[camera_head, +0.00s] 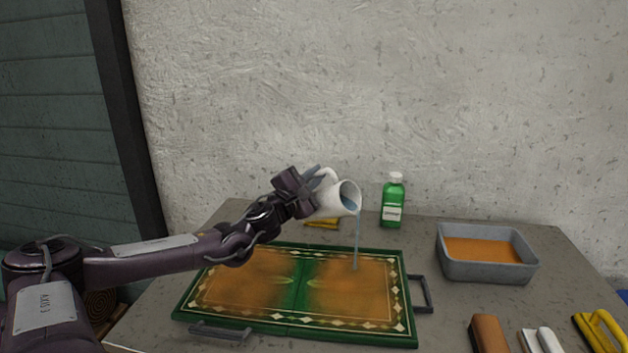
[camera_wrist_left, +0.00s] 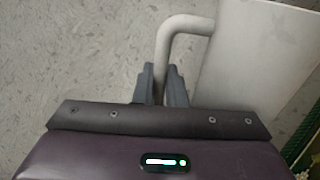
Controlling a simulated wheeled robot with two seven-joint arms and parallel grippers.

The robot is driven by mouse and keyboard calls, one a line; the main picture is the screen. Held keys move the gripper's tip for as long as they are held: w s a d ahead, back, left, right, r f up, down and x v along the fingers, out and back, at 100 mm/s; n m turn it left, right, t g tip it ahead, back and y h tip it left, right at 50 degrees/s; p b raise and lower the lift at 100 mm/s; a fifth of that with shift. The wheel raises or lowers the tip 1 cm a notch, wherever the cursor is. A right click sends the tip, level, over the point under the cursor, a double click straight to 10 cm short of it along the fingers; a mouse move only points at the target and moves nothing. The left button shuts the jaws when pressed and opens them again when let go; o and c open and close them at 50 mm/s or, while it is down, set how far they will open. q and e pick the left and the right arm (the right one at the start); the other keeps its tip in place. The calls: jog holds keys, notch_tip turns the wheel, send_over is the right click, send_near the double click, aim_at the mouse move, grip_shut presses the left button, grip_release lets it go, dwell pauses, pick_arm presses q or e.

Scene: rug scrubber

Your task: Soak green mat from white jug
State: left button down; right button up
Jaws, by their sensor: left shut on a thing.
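The green mat (camera_head: 295,318) lies flat on the table, with a patterned border and large orange-brown patches over its middle. My left gripper (camera_head: 314,178) is shut on the handle of the white jug (camera_head: 331,200) and holds it tilted above the mat's far right part. A thin stream of water falls from the jug's mouth onto the mat's right half. In the left wrist view, the two fingers (camera_wrist_left: 161,84) close around the jug's handle (camera_wrist_left: 184,24), with the jug's white side (camera_wrist_left: 262,60) to the right. My right gripper is not in view.
A green bottle (camera_head: 393,203) stands behind the mat. A grey tub (camera_head: 487,274) of orange-brown liquid is at the right. A brown block (camera_head: 488,334), a white-handled tool (camera_head: 549,341) and a yellow-handled tool (camera_head: 600,331) lie at the front right. A yellow item (camera_head: 322,224) lies behind the mat.

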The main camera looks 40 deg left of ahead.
pick_arm(q)
jog(key=n+p, duration=0.2)
jog(key=n, duration=0.1)
jog(key=n+y+p, duration=0.1)
jog(key=n, duration=0.1)
jog(key=shift+a+g+p, duration=0.3)
jog(key=shift+g+p, duration=0.05)
jog(key=shift+g, duration=0.05)
jog(key=shift+a+f+n+p, duration=0.1)
jog(key=shift+n+p, duration=0.2)
jog(key=shift+n, duration=0.2)
jog(key=f+n, duration=0.1)
jog(key=n, duration=0.1)
jog(key=d+f+n+p, duration=0.1)
jog(key=shift+w+f+n+g, duration=0.1)
jog(key=shift+f+n+g, duration=0.2)
jog(key=shift+n+g, duration=0.1)
jog(key=shift+f, duration=0.1)
